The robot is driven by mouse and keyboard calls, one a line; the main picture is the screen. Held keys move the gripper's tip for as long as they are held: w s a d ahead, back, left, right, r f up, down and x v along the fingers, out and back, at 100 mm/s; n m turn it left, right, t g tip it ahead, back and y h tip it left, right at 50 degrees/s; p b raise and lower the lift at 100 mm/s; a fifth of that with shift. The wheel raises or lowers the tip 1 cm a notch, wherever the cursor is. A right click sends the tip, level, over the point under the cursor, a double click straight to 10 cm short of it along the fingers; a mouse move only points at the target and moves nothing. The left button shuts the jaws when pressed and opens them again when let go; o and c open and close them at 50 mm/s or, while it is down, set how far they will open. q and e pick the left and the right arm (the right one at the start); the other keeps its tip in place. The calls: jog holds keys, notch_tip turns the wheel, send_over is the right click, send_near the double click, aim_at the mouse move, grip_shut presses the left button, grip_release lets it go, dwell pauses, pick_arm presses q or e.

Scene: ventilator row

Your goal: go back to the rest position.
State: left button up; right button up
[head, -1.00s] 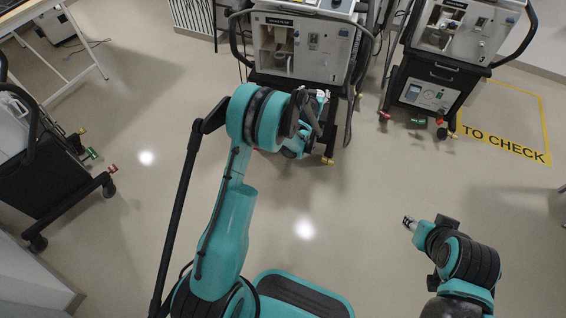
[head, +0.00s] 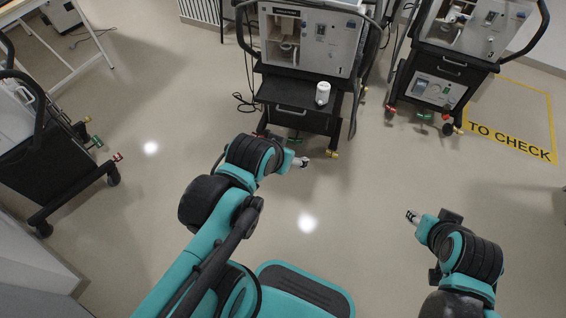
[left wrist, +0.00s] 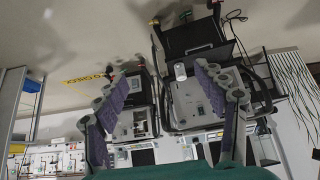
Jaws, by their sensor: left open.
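My left gripper (head: 303,162) is open and empty, over the floor in front of the middle ventilator cart (head: 290,118). Its two purple-padded fingers (left wrist: 162,72) stand apart in the left wrist view. My left arm is bent, with its elbow low at the left. My right gripper (head: 412,216) hangs over the floor at the right, and I see nothing in it; its fingers are too small to judge. A white cup-like container (head: 322,92) stands upright on the cart's black shelf (head: 283,91), apart from my left gripper. It also shows in the left wrist view (left wrist: 180,71).
A second ventilator cart (head: 430,85) stands at the right, beside a yellow floor marking reading "TO CHECK" (head: 509,142). Another black cart (head: 50,150) stands at the left, and a table (head: 65,40) behind it. The floor between the carts and me is clear.

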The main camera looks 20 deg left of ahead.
pick_arm(q)
jog(key=shift+s+d+f, duration=0.1)
jog(key=shift+s+f, duration=0.2)
jog(key=shift+s, duration=0.25)
jog(key=shift+s+d+f, duration=0.1)
jog(key=shift+s+f, duration=0.15)
jog(key=shift+s, duration=0.25)
dwell(0.4)
